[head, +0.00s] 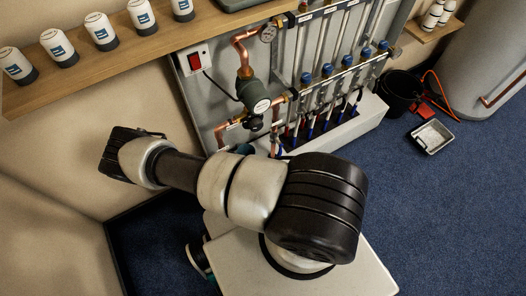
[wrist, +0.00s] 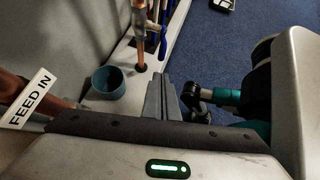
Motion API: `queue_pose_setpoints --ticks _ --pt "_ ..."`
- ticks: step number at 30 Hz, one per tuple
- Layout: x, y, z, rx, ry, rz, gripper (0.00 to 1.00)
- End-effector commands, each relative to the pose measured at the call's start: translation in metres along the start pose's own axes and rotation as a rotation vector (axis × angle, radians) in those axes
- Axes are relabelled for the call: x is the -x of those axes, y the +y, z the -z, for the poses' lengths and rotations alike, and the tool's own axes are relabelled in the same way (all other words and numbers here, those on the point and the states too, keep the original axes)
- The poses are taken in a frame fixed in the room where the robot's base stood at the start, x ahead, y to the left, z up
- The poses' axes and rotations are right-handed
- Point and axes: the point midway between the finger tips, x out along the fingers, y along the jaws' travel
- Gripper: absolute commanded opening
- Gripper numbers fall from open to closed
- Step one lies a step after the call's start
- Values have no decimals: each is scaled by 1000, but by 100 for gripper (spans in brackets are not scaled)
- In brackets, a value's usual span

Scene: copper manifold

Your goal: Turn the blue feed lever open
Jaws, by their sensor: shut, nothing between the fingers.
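My gripper (wrist: 163,98) shows in the wrist view with its fingers together and nothing between them. The fingers point toward a pale ledge at the foot of the copper pipework. A "FEED IN" tag (wrist: 28,101) is at the left of the wrist view, beside a copper pipe (wrist: 12,84). I cannot make out the blue feed lever for certain in either view. In the head view the manifold (head: 330,78) stands on a grey wall panel, with several blue caps along its bar. My arm hides the lower left of that panel, and my gripper does not show there.
A blue-grey cup (wrist: 108,82) stands on the ledge left of my fingers. A vertical copper pipe (wrist: 140,40) rises just beyond them. A wooden shelf (head: 120,52) holds several white canisters. A black bucket (head: 401,92) and a tray (head: 432,136) are on the blue floor, clear at right.

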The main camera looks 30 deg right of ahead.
Motion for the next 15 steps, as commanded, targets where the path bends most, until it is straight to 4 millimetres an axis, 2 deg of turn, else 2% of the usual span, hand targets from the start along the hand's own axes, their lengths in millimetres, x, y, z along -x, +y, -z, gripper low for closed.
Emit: queue_pose_setpoints --ticks 5,15 --pt "-26 -2 1 0 -1 3 0" --pt "-98 -2 3 -4 1 4 0"
